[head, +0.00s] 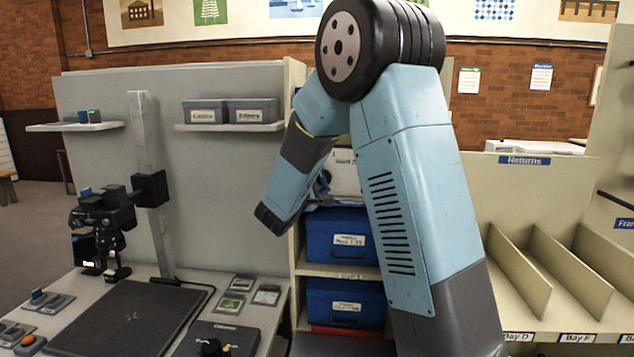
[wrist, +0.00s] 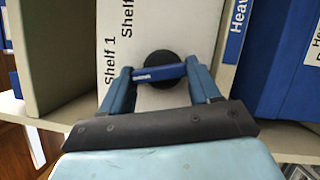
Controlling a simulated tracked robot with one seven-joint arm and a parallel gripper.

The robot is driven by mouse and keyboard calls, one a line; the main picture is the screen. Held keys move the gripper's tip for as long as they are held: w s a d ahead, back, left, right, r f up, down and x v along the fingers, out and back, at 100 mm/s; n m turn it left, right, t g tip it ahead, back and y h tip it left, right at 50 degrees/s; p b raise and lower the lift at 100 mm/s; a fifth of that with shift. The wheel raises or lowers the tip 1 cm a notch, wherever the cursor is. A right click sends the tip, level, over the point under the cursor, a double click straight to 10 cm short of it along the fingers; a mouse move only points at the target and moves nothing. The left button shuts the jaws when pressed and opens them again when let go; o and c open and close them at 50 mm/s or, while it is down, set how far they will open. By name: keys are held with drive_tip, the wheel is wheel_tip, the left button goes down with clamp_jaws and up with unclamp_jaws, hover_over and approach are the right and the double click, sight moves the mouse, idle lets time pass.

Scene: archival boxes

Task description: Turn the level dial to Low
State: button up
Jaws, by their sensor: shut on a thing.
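In the wrist view, my gripper (wrist: 159,71) is shut on a blue bar with small white lettering that crosses a black round knob (wrist: 158,88). The knob sits on a white face (wrist: 172,35) with the printed words "Shelf 1" and a partly cut-off "Shelf" label. The word Low is not readable anywhere.
Blue boxes (head: 337,238) stand on shelves below the white face. A beige shelf upright (wrist: 65,45) is close on the left in the wrist view, and a blue box (wrist: 285,70) on the right. The bench holds a black pad (head: 130,320) and a camera stand (head: 148,190).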

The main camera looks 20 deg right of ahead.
drive_tip(key=n, duration=0.1)
drive_tip(key=n+t, duration=0.1)
drive_tip(key=n, duration=0.1)
drive_tip(key=shift+f, duration=0.25)
drive_tip(key=shift+d+n+t, duration=0.1)
drive_tip(key=shift+n+t, duration=0.9)
drive_tip(key=shift+n, duration=1.3)
drive_tip(key=shift+n+y, duration=0.3)
drive_tip(key=o, duration=1.1)
drive_tip(key=shift+c, duration=0.2)
